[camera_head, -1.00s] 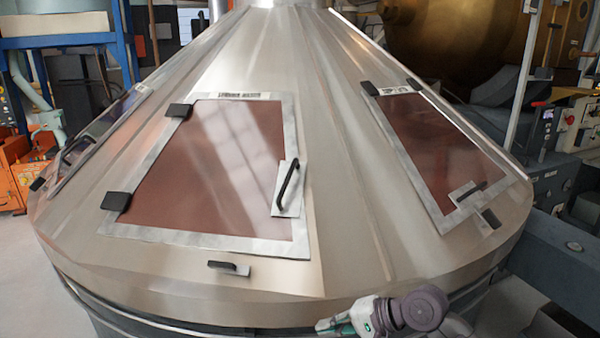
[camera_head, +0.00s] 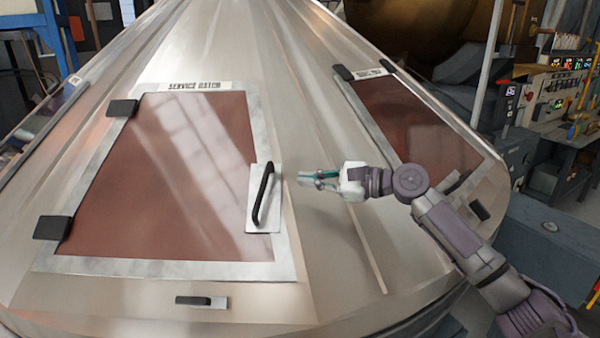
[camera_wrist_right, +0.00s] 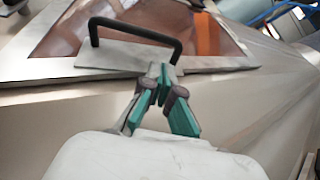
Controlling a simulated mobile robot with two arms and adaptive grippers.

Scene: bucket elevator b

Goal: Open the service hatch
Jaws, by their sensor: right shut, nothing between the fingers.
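The service hatch (camera_head: 165,185) is a reddish panel in a pale metal frame on the cone's sloping side, with two black hinges on its left edge. It is closed. Its black bar handle (camera_head: 263,193) sits on a pale plate at the right edge. In the right wrist view the handle (camera_wrist_right: 135,30) stands just beyond the fingertips. My right gripper (camera_head: 303,180) is to the right of the handle, pointing at it, shut and empty, with a small gap between. In the wrist view the fingertips (camera_wrist_right: 161,72) are close together near the plate's lower edge. My left gripper is not in view.
A second reddish hatch (camera_head: 415,125) is on the cone to the right, partly behind my right arm. A small black latch-like piece (camera_head: 201,301) lies below the service hatch. Control panels (camera_head: 560,90) stand at the far right. The metal between the hatches is bare.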

